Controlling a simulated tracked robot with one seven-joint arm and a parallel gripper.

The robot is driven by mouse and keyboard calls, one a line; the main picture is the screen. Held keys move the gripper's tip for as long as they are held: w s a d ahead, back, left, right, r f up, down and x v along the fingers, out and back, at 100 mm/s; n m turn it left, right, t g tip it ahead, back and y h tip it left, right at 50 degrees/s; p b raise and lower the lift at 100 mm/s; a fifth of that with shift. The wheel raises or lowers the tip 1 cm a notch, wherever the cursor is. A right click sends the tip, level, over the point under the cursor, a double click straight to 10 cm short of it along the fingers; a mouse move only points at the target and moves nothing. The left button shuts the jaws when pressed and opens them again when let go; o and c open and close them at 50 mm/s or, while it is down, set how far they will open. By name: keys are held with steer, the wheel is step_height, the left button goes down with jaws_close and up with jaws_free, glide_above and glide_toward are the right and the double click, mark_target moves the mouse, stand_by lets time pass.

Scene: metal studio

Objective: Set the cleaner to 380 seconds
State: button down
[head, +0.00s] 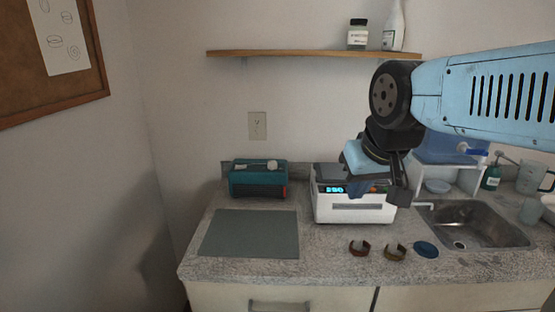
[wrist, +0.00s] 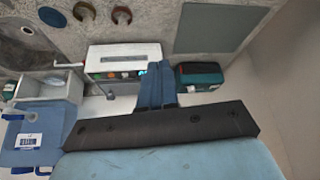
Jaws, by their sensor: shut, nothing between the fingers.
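The cleaner (head: 350,212) is a white box with a grey lid on the counter, right of centre in the head view. Its lit blue display (head: 334,189) seems to read 280, though the digits are small. It also shows in the wrist view as a white box (wrist: 112,54) with small coloured lights and buttons along one edge. My gripper (head: 368,190) is shut and empty. Its dark blue fingers are in front of the cleaner's front panel in the head view and hide part of the controls. In the wrist view the fingertips (wrist: 160,66) overlap the panel edge; I cannot tell whether they touch.
A teal box (head: 258,180) with a light tool on top stands left of the cleaner. A grey mat (head: 250,234) lies in front of it. A sink (head: 475,222) is at right.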

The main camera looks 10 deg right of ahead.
steer(key=shift+w, duration=0.15)
steer(key=w+d+f+y, duration=0.1)
steer(key=w+d+y, duration=0.2)
steer(key=w+d, duration=0.4)
steer(key=w+d+f+n+y, duration=0.1)
steer(key=w+d+y, duration=0.3)
steer(key=w, duration=1)
steer(key=d, duration=0.3)
steer(key=shift+w+d+n, duration=0.25)
steer(key=shift+w+n, duration=0.05)
steer(key=shift+w, duration=0.1)
steer(key=shift+f, duration=0.1)
steer(key=shift+f, duration=4.35)
steer(key=shift+f, duration=0.15)
steer(key=shift+f, duration=0.2)
